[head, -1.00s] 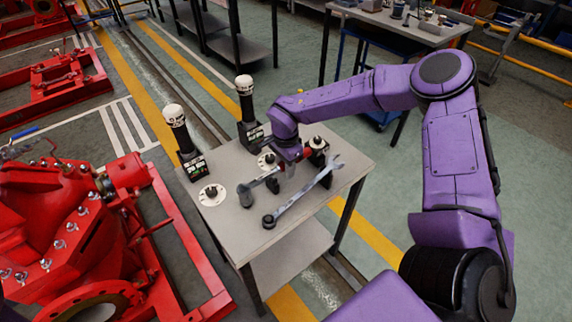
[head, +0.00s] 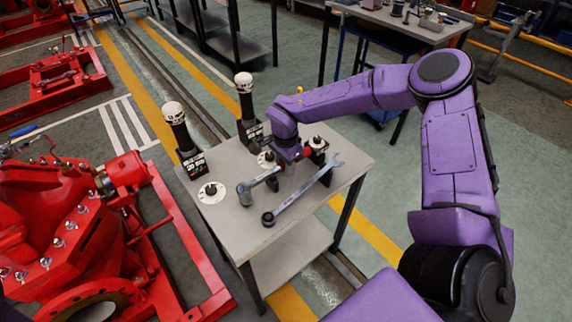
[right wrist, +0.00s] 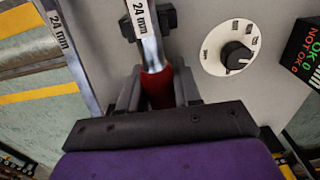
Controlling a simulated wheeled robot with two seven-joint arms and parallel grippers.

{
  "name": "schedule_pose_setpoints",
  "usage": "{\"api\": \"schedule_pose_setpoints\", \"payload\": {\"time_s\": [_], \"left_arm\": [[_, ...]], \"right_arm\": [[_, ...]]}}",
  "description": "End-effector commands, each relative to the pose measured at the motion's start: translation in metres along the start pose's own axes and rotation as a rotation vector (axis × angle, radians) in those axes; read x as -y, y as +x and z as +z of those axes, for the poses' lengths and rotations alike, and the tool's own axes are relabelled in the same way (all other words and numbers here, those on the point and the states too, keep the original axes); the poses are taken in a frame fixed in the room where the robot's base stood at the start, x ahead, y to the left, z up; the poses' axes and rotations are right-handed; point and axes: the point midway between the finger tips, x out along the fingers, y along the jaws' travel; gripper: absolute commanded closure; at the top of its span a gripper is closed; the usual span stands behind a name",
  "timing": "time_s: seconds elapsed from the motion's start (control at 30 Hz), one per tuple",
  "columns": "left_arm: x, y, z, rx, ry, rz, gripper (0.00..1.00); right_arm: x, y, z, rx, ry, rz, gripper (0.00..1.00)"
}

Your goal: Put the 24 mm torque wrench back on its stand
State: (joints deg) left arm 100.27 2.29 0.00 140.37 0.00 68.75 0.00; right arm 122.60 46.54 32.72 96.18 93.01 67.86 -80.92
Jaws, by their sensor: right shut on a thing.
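The 24 mm torque wrench (right wrist: 147,45) is in my right gripper (right wrist: 154,90), whose fingers are shut around its red handle. Its shaft carries a "24 mm" label. In the head view the right gripper (head: 288,166) is low over the small grey table, and the wrench's dark head (head: 245,196) points left. A black stand block (right wrist: 165,18) lies under or beside the shaft in the wrist view. I cannot tell whether the wrench touches it. My left gripper is out of view.
A long grey spanner (head: 300,198), also marked 24 mm, lies diagonally on the table (head: 222,222) beside the gripper. A dial (head: 211,192) and two black white-capped devices (head: 176,117) (head: 245,84) stand on the left and back. A red pumpset (head: 60,220) is left of the table.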

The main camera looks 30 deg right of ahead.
Motion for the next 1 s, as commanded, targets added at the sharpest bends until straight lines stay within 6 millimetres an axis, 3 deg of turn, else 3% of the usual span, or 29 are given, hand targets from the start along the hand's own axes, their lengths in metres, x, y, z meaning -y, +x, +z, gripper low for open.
{"api": "schedule_pose_setpoints", "payload": {"time_s": [0.6, 0.63, 0.7, 1.0], "left_arm": [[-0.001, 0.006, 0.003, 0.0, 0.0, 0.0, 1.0], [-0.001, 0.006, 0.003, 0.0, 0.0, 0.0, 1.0], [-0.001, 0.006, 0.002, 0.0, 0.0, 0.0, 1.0], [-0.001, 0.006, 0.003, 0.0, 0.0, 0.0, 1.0]], "right_arm": [[0.001, 0.011, 0.0, 0.0, 0.0, -0.002, 1.0], [0.001, 0.011, 0.0, 0.0, 0.0, -0.002, 0.6], [0.001, 0.011, 0.0, 0.0, 0.0, -0.002, 0.37], [0.0, 0.011, 0.0, 0.0, 0.0, 0.001, 0.37]]}}
